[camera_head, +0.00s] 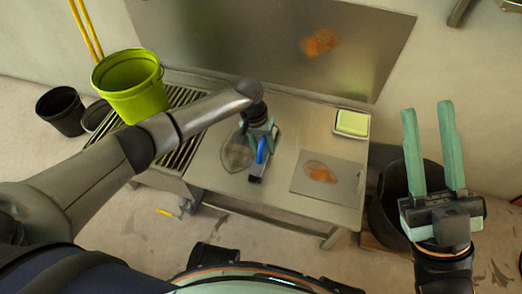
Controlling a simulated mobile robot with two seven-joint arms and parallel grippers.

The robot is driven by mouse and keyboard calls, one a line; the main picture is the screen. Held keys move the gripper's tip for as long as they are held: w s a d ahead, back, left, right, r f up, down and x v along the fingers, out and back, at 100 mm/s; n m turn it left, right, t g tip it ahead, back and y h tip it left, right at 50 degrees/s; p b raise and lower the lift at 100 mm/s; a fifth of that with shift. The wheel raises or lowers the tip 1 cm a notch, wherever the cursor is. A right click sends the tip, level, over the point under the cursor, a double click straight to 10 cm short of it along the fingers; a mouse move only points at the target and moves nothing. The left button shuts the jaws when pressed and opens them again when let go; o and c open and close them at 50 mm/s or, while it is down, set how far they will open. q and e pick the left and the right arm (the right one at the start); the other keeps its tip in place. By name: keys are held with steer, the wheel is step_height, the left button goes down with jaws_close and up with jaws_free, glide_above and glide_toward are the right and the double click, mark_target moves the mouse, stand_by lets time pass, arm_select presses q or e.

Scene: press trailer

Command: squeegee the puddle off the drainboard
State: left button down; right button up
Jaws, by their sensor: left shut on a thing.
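The metal drainboard (215,165) is a pale table with a slatted grate at its left. A dark, clear puddle (236,153) lies on it left of the middle. My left gripper (262,138) reaches in over the board and is shut on a squeegee with a blue handle (261,151). The squeegee's dark lower end (256,178) is just right of the puddle; whether it touches the board I cannot tell. The gripper and wrist hide part of the tool. My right gripper (427,106) is open and empty, right of the board, fingers pointing up.
A green bucket (133,92) stands on the grate (177,142). A sponge (352,122) and a grey sheet with an orange stain (320,173) lie at the right. A metal back panel (250,30) rises behind. A dark bin (393,200) stands by my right gripper.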

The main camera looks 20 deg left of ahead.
arm_select(q)
steer(key=shift+w+d+f, duration=0.1)
steer(key=shift+w+d, duration=0.05)
steer(key=shift+w, duration=2.6)
steer(key=shift+w, duration=0.1)
